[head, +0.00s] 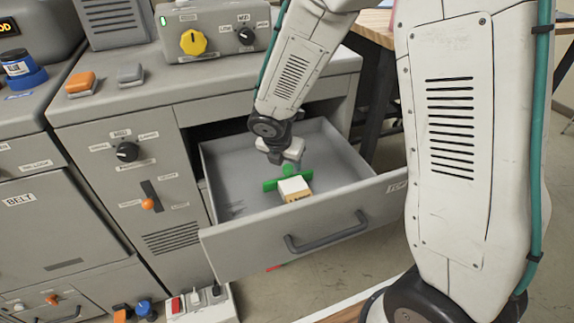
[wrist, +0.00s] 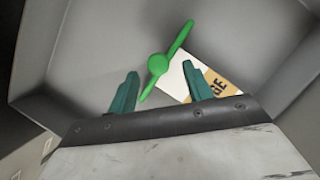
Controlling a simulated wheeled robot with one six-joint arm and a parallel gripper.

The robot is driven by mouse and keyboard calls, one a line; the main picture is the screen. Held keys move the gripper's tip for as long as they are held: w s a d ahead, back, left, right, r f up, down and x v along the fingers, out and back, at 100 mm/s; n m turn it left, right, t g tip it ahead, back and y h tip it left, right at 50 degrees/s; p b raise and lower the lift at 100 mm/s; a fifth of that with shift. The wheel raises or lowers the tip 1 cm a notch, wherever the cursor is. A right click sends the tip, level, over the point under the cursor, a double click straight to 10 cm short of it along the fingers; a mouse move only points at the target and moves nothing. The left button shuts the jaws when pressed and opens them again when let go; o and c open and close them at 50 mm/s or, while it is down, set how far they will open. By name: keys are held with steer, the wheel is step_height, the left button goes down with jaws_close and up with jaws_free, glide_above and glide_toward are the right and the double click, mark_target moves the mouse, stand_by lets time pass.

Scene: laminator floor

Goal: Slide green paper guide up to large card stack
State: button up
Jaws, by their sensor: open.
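The green paper guide (head: 272,184) lies in the open grey drawer (head: 228,176), a thin bar with a round knob at its middle. It also shows in the wrist view (wrist: 159,65), slanting between and beyond my fingertips. The large card stack (head: 297,189), white on top with a tan lettered side, sits close beside the guide; I cannot tell whether they touch. The stack also shows in the wrist view (wrist: 218,83), partly hidden by a finger.
The drawer's front panel with a dark handle (head: 327,233) and its side walls surround the guide and stack. The drawer floor left of the guide is clear. The grey cabinet top (head: 330,66) overhangs the drawer's back.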

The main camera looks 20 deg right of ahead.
mark_target(283, 184)
steer(key=v, duration=0.5)
stand_by(0.3)
steer(key=s+d+r+m+g, duration=0.1)
steer(key=s+r+m, duration=0.2)
steer(key=s+m, duration=0.3)
steer(key=s+d+r+m+g, duration=0.1)
steer(key=s+d+r+m, duration=0.1)
steer(key=s+r+m, duration=0.2)
steer(key=s+d+r+m+g+y, duration=0.1)
steer(key=s+d+r+m+g, duration=0.1)
steer(key=s+m, duration=0.7)
steer(key=shift+s+r+m, duration=0.15)
steer(key=shift+r+m, duration=0.7)
steer(key=shift+m, duration=0.55)
steer(key=s+r+m+t+y, duration=0.2)
steer(key=s+r+m, duration=0.3)
steer(key=s, duration=0.3)
steer(key=shift+d+r, duration=0.3)
steer(key=shift+r, duration=0.3)
steer(key=shift+s, duration=0.1)
steer(key=shift+c, duration=0.2)
